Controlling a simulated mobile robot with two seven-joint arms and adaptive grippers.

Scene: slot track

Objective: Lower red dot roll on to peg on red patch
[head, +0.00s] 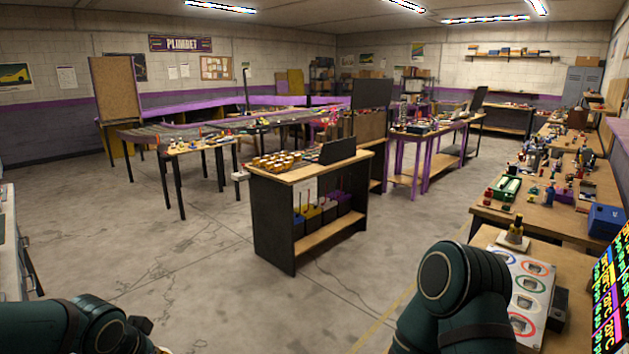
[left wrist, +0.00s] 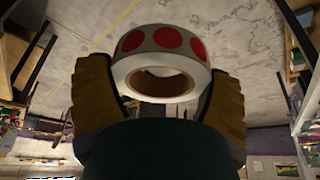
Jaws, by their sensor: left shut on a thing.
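The red dot roll (left wrist: 165,42), a white roll with large red dots and a round hole through its core, shows in the left wrist view. My left gripper (left wrist: 160,70) is shut on it, with one tan finger pad on each side. The roll's hole faces the wrist camera, and floor shows behind the roll. In the head view my left arm is at the bottom left edge, and the roll cannot be made out there. My right arm is at the bottom right of centre, and its gripper is out of sight. I cannot make out a peg on a red patch for certain.
A white board with coloured rings (head: 545,289), one red, lies on the right bench. A wooden-topped stand (head: 318,167) with thin upright rods and coloured boxes inside stands mid-room. A track table (head: 200,143) is behind it. The floor (head: 190,240) at left centre is clear.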

